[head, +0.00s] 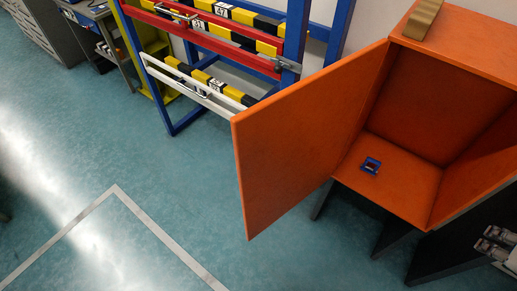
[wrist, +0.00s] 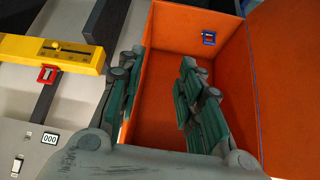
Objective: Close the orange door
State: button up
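The orange door (head: 295,140) stands wide open in the head view, swung out to the left of the orange cabinet (head: 480,45). Its plain face shows, and I see no handle on it. In the wrist view the cabinet (wrist: 165,85) lies beyond my gripper, and a large orange panel at the right (wrist: 290,85) looks like the door. My gripper (wrist: 162,58) is open, its two green-padded fingers apart with nothing between them. It points toward the cabinet's open inside; whether it touches anything cannot be told. I cannot make out my gripper for certain in the head view.
A small blue object (head: 371,165) lies inside the cabinet. A tan block (head: 420,20) sits on top. A blue frame with red and white bars (head: 205,92) stands behind the door. Open floor (head: 140,165) lies left. The wrist view shows a yellow device (wrist: 55,55) at the left.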

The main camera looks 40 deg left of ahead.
aim_at(289, 144)
jog(key=k+j, duration=0.15)
jog(key=j, duration=0.25)
jog(key=k+j, duration=0.15)
jog(key=j, duration=0.25)
jog(key=k+j+z, duration=0.1)
jog(key=j, duration=0.3)
jog(key=k+j, duration=0.2)
jog(key=j, duration=0.15)
jog(key=k+j, duration=0.15)
jog(key=j, duration=0.25)
jog(key=j+z, duration=0.2)
jog(key=j, duration=0.55)
jog(key=k+j+u, duration=0.4)
jog(key=i+l, duration=0.05)
jog(key=l, duration=0.05)
